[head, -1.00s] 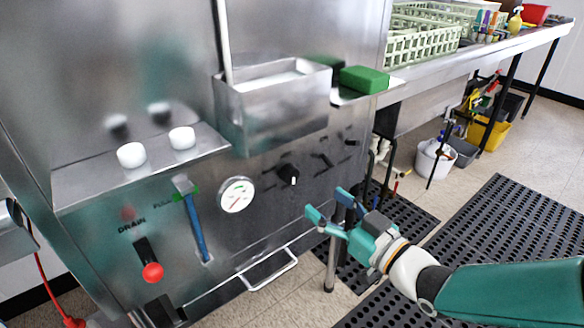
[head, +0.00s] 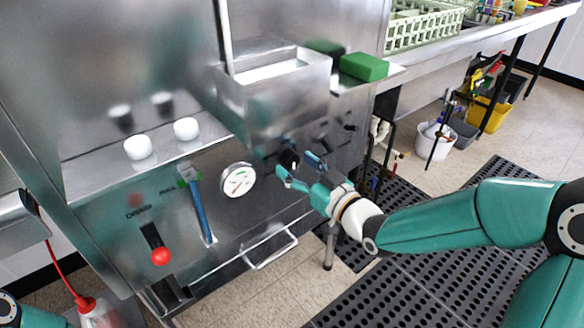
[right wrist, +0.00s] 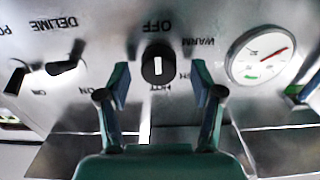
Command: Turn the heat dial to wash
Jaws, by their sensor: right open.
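The heat dial (head: 289,158) is a round black knob on the steel machine front, right of a white gauge (head: 239,180). In the right wrist view the dial (right wrist: 158,64) appears upside down, with OFF above it, HOT below and WARM to the right; another label is partly hidden by a finger. Its white mark lies along the OFF–HOT line; I cannot tell surely which end points. My right gripper (head: 297,166) is open at the dial, its fingers (right wrist: 160,80) on either side with visible gaps. My left gripper is out of view.
A red-knobbed drain lever (head: 161,256) and a blue lever (head: 198,215) are left of the gauge. More switches (right wrist: 66,68) flank the dial. A steel box (head: 275,90) juts out above, and a bar handle (head: 271,248) sticks out below.

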